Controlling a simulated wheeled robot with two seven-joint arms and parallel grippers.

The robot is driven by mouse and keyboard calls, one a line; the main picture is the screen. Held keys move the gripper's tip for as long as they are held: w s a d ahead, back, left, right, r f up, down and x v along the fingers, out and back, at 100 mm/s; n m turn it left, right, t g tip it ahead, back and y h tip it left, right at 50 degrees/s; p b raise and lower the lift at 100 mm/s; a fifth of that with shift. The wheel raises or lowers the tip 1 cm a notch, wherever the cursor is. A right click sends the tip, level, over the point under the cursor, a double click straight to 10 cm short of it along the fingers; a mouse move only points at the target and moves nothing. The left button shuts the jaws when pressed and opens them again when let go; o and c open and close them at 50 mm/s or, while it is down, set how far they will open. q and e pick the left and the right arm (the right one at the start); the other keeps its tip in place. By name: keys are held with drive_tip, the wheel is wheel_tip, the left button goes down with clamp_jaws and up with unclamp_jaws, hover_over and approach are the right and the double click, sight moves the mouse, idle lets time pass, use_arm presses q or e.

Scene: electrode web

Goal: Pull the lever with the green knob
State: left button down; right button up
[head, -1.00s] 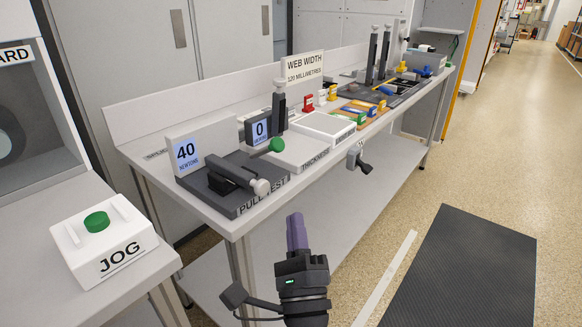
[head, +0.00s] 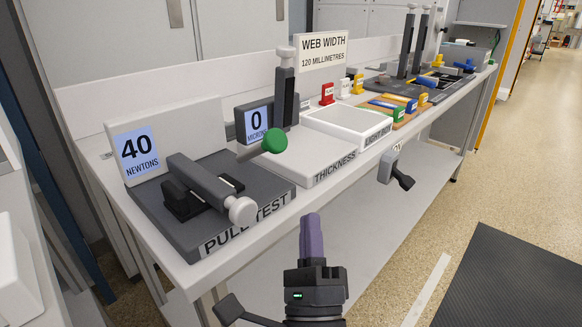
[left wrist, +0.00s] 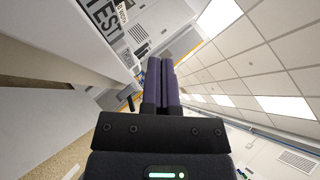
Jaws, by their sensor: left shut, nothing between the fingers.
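The green knob (head: 274,141) is at the front end of a lever (head: 250,151) on the thickness gauge (head: 318,160), whose display (head: 256,124) reads 0 microns. My left gripper (head: 311,222) is in front of the bench, lower than the knob and apart from it. Its purple fingers are together and empty. The same fingers (left wrist: 162,75) point up in the left wrist view, with the pull test label (left wrist: 104,42) at upper left; the knob is not clear there. My right gripper is not in view.
The pull test device (head: 204,194) has a lever with a white knob (head: 242,210) and reads 40 newtons. A light box (head: 350,126) stands right of the gauge. Floor in front is free.

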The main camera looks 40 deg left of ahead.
sight(284, 144)
use_arm(q)
drive_tip(key=w+a+r, duration=0.1)
drive_tip(key=a+r+p, duration=0.1)
drive_tip(key=a+r, duration=0.1)
drive_tip(key=w+a+r+p, duration=0.1)
drive_tip(key=a+r, duration=0.1)
drive_tip(key=shift+w+a+r, duration=0.1)
drive_tip(key=shift+w+r, duration=0.15)
drive_tip(key=shift+w, duration=0.1)
drive_tip(key=shift+a, duration=0.1)
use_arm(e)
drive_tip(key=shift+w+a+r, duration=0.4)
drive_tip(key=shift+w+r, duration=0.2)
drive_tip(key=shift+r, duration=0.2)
use_arm(q)
drive_tip(key=shift+a+r+g+p, duration=0.25)
drive_tip(key=shift+r+g+p, duration=0.05)
drive_tip(key=shift+r+p, duration=0.45)
drive_tip(key=shift+a+n, duration=0.15)
drive_tip(key=shift+n, duration=0.15)
drive_tip(key=shift+f, duration=0.2)
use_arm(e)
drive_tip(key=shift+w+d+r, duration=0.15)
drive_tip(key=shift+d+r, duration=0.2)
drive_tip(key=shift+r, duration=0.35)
use_arm(q)
drive_tip(key=shift+f, duration=0.1)
